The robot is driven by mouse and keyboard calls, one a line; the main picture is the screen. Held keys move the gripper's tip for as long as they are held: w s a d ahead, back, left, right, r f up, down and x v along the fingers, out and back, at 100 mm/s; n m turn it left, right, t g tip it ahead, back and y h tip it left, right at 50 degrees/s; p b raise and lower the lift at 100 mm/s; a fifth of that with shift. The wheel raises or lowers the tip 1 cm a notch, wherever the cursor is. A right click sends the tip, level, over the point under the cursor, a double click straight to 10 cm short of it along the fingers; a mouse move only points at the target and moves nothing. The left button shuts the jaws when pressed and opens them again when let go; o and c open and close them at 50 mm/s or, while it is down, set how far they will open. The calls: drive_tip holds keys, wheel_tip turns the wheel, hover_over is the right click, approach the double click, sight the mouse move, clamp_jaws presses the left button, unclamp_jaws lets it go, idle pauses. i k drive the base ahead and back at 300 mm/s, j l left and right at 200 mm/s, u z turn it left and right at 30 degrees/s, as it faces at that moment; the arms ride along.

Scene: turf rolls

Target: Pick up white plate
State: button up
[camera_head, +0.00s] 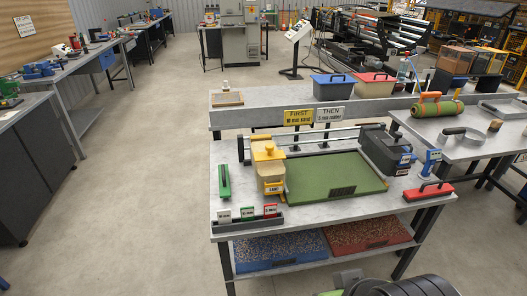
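A small white plate (224,216) with dark lettering stands at the left end of a dark rack (240,228) on the front left of the grey table. A green plate (248,212) and a red plate (270,209) stand beside it in the same rack. The lettering is too small to read. Parts of my arm show at the bottom edge, right of centre, below and in front of the table. The fingers of my gripper do not show.
A green turf mat (333,180) fills the middle of the table (330,213). A green bar (224,182) lies behind the rack.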

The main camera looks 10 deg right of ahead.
sight(224, 216)
drive_tip(key=i+j+u, duration=1.05)
drive_tip(key=i+j, duration=0.05)
